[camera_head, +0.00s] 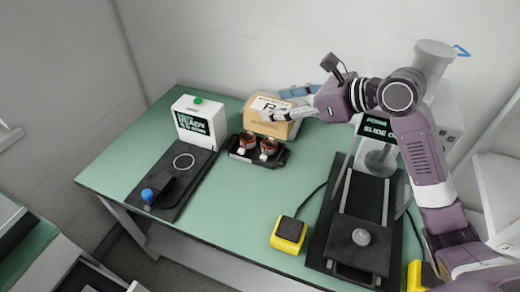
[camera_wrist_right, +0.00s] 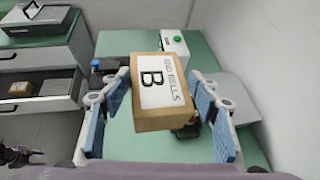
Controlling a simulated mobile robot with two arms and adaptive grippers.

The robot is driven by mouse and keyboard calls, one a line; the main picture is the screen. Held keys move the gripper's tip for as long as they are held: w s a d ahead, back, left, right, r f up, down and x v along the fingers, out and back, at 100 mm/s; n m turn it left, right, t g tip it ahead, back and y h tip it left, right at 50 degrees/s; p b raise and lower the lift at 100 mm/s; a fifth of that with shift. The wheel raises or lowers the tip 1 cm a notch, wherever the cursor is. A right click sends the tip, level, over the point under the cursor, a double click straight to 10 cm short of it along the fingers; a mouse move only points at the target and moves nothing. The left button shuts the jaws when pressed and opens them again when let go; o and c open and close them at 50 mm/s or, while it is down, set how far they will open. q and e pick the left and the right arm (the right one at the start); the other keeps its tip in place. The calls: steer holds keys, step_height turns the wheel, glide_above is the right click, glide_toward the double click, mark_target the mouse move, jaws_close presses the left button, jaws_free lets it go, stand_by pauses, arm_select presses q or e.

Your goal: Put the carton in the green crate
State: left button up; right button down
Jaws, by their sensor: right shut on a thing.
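The carton (camera_head: 265,124) is a tan box with a white label on top, in the head view at the back of the green table. In the right wrist view the carton (camera_wrist_right: 160,85) shows a label reading "END BELLS B". My right gripper (camera_head: 285,108) is shut on the carton, its blue-padded fingers on either side of it; the gripper also shows in the right wrist view (camera_wrist_right: 160,120). Whether the carton touches the table is unclear. I cannot make out a green crate. My left gripper is not in view.
A black tray with red-and-silver parts (camera_head: 258,151) sits in front of the carton. A white box with a green button (camera_head: 199,122) and black plate stand left. A slide fixture (camera_head: 362,235) and yellow-black block (camera_head: 289,234) are right. The table's front middle (camera_head: 235,215) is clear.

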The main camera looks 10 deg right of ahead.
steer(key=shift+w+f, duration=0.2)
step_height(320, 180, down, 27)
steer(key=shift+s+f, duration=0.1)
steer(key=shift+s, duration=0.05)
steer(key=c, duration=0.7)
jaws_free()
steer(key=shift+c, duration=0.2)
